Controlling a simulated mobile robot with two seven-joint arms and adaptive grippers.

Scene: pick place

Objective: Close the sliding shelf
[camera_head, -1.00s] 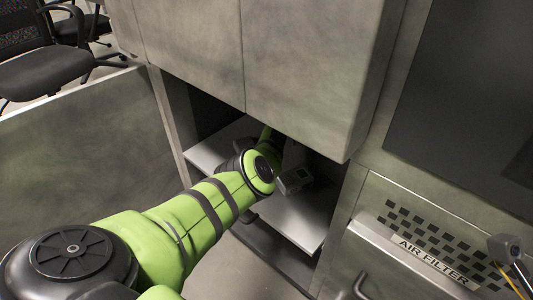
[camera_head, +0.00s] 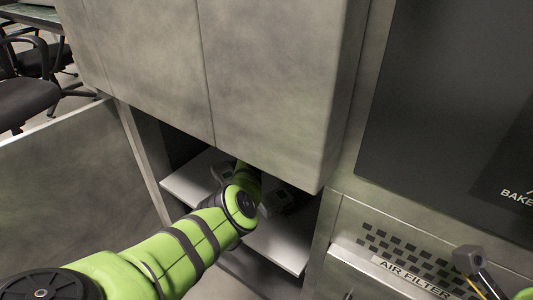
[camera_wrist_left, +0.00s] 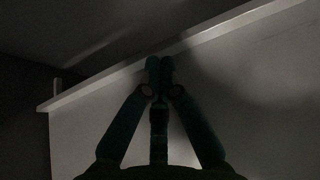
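The sliding shelf (camera_head: 190,184) is a pale flat board inside the dark opening under the upper cabinet. Its near part sticks out below the cabinet front. My left arm reaches over it into the opening and covers its middle; the left fingers are mostly hidden in the head view. In the left wrist view, the left gripper (camera_wrist_left: 160,68) has its fingertips together with nothing seen between them. They lie over the pale shelf surface (camera_wrist_left: 260,100), close to its raised edge; I cannot tell whether they touch it.
The large upper cabinet doors (camera_head: 270,80) overhang the opening. A grey panel (camera_head: 85,165) stands at the left, with office chairs (camera_head: 25,100) behind it. At the right are a dark appliance front (camera_head: 440,100) and an air filter panel (camera_head: 385,250).

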